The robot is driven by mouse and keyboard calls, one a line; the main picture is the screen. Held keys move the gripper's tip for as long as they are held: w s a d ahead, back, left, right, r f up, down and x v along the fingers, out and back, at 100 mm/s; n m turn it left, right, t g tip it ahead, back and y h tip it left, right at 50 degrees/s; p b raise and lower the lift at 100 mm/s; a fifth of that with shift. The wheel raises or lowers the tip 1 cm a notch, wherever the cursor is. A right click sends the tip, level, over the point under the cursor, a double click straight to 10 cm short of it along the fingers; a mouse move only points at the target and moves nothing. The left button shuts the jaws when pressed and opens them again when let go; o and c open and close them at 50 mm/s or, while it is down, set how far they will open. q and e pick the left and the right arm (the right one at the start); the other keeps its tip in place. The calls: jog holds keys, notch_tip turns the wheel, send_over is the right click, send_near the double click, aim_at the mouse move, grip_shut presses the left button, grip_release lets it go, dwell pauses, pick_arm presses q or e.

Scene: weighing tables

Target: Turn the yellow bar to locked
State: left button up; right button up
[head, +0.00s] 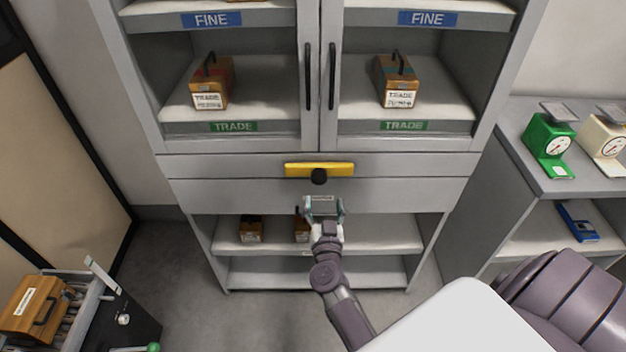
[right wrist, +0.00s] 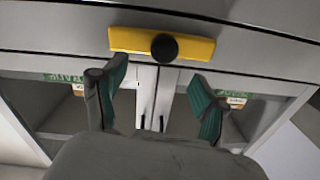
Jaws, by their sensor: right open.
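The yellow bar (head: 300,169) lies level across the grey cabinet front, below the two doors, with a round black knob (head: 319,176) at its lower middle. In the right wrist view the yellow bar (right wrist: 190,47) and its black knob (right wrist: 164,47) show near the top. My right gripper (head: 322,201) is just below the bar in the head view. It is open and empty, and its green-padded fingers (right wrist: 158,95) stand apart, not touching the bar as far as I can tell. My left gripper is not in view.
The cabinet's glass doors have black handles (head: 308,77) and (head: 332,76) above the bar. Wooden weight boxes stand on shelves behind them. An open lower shelf (head: 270,240) holds small boxes. A side table (head: 575,178) with scales is at right; a cart (head: 88,307) is at lower left.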

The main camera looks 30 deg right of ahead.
aim_at(320, 180)
jog(key=b+x, duration=0.1)
jog(key=x, duration=0.3)
jog(key=shift+w+a+f, duration=0.15)
jog(key=shift+w, duration=0.05)
jog(key=b+x, duration=0.1)
jog(key=x, duration=0.4)
jog(key=shift+b, duration=0.3)
jog(key=shift+w, duration=0.35)
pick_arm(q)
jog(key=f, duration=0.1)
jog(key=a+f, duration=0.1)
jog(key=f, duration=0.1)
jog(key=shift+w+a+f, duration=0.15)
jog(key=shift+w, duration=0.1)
pick_arm(e)
jog(key=shift+c, duration=0.2)
jog(key=c, duration=0.5)
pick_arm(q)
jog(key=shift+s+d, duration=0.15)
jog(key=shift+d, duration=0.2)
pick_arm(e)
grip_shut()
